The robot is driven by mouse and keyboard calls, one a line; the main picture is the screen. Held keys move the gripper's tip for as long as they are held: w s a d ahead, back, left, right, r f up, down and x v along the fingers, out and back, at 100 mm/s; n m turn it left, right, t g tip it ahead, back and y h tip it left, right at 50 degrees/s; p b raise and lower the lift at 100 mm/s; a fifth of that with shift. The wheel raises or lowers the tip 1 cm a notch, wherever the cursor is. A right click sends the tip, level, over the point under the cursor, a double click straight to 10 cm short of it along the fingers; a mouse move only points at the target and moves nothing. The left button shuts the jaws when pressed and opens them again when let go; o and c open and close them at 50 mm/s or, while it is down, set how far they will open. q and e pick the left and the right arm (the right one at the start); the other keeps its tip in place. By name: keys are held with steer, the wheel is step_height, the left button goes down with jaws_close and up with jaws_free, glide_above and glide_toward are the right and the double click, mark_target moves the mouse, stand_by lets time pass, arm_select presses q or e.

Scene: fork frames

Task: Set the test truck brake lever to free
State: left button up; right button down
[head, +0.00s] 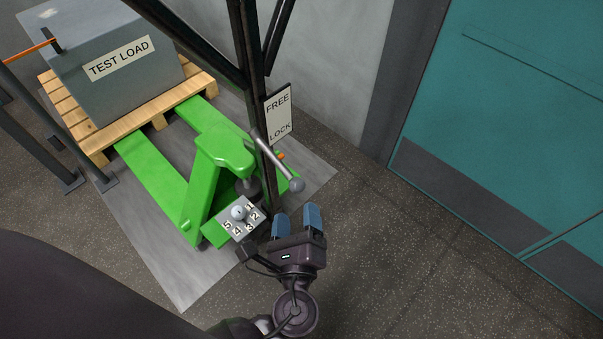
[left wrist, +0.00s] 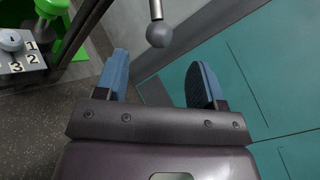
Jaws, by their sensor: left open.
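The green test truck (head: 222,150) stands on a grey floor plate. Its brake lever is a grey rod with a ball knob (head: 297,185), slanting down to the right, the knob lower than the word LOCK on the sign (head: 278,114). FREE is at the top of that sign. My left gripper (head: 297,214) is open and empty, its blue fingers just below the knob in the head view. In the left wrist view the knob (left wrist: 159,34) shows beyond the gap between the fingers (left wrist: 160,72), apart from both. My right gripper is not in view.
A numbered selector box (head: 240,217) with a round knob sits left of my gripper. A dark upright post (head: 268,180) stands close behind. A grey TEST LOAD block (head: 115,75) rests on a wooden pallet. A teal door (head: 500,110) is at right; floor before it is clear.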

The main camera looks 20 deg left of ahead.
mark_target(297, 178)
arm_select(q)
steer(key=b+x, duration=0.1)
steer(key=x, duration=0.8)
steer(key=shift+w, duration=0.15)
steer(key=shift+c, duration=0.2)
jaws_close()
